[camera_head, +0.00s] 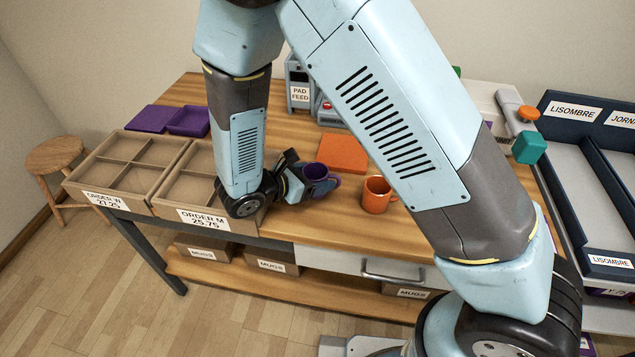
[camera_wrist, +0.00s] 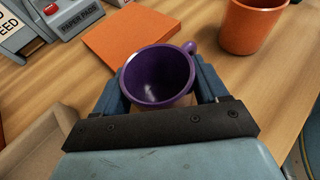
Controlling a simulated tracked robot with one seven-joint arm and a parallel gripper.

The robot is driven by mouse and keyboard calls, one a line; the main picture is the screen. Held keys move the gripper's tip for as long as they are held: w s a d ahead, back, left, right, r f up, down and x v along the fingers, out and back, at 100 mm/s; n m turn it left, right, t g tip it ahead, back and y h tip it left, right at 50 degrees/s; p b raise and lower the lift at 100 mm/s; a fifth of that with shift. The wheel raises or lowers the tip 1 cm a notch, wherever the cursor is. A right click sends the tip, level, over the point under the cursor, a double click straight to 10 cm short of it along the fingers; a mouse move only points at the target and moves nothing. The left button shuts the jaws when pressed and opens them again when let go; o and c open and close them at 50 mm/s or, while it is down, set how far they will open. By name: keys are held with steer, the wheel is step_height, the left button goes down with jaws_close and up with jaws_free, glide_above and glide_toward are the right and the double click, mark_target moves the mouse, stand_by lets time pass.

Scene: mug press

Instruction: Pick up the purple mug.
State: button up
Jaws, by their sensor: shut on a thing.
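The purple mug (camera_wrist: 158,76) sits between the two blue fingers of my gripper (camera_wrist: 160,90) in the wrist view, with its mouth toward the camera and its handle at the upper right. My gripper is shut on it. In the head view the purple mug (camera_head: 316,171) shows at the end of my gripper (camera_head: 308,185), over the wooden table left of the orange mug. I cannot tell whether its base touches the table.
An orange mug (camera_head: 377,194) stands close to the right. An orange pad (camera_head: 343,152) lies behind. Divided order boxes (camera_head: 185,190) stand at the left, with purple pads (camera_head: 152,119) behind them. A grey pad feed machine (camera_head: 299,88) stands at the back.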

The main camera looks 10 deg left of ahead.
steer(key=shift+c, duration=0.9)
steer(key=shift+r, duration=0.15)
steer(key=shift+r, duration=0.25)
step_height(320, 180, up, 2)
steer(key=shift+r, duration=0.1)
steer(key=s+d+r, duration=0.4)
steer(key=s+r, duration=0.6)
steer(key=s, duration=0.3)
